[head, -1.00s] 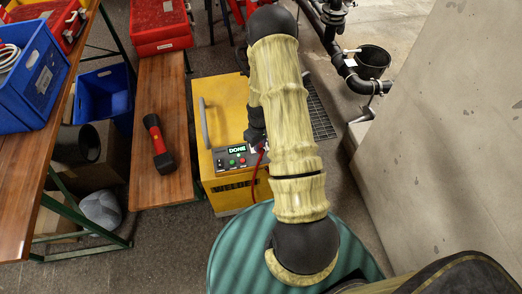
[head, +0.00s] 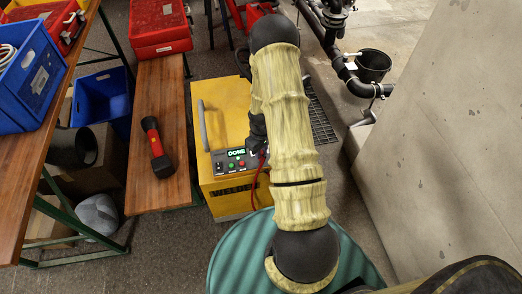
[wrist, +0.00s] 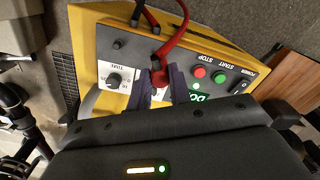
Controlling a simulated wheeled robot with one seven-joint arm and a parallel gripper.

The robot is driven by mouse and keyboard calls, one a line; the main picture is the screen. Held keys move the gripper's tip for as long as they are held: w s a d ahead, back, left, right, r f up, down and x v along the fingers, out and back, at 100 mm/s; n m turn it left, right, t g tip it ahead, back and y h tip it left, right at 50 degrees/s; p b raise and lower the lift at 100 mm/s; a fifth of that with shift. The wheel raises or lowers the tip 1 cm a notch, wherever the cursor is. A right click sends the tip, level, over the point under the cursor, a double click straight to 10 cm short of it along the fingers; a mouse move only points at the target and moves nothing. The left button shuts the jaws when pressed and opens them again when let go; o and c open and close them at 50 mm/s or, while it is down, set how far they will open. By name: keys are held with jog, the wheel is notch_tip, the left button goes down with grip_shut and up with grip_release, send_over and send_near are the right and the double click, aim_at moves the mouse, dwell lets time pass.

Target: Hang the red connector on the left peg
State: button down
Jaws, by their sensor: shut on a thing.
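The red connector (wrist: 159,77) is at the front of the welder panel in the wrist view, with a red cable (wrist: 176,42) running up from it. My gripper (wrist: 161,84) is shut on it, with a dark finger on each side. I cannot tell whether the connector is still seated in the panel or clear of it. The yellow welder (head: 212,125) stands beyond the green drum in the head view, and its display (head: 236,153) reads DONE. My arm hides the gripper and connector in the head view. I cannot make out the left peg in either view.
A wooden bench (head: 160,90) with a red and black flashlight (head: 156,145) is left of the welder. Dark pipes (head: 340,60) and a black bucket (head: 374,66) are at the right, by a concrete wall (head: 450,150). The green drum (head: 240,250) is in front.

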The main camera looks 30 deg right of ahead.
jog(key=shift+f, duration=0.2)
dwell(1.0)
jog(key=shift+f, duration=0.5)
jog(key=shift+f+b, duration=0.15)
jog(key=shift+b, duration=0.15)
jog(key=shift+f, duration=0.25)
jog(key=shift+f, duration=0.25)
dwell(0.8)
jog(key=c, duration=1)
grip_release()
jog(key=shift+c, duration=0.2)
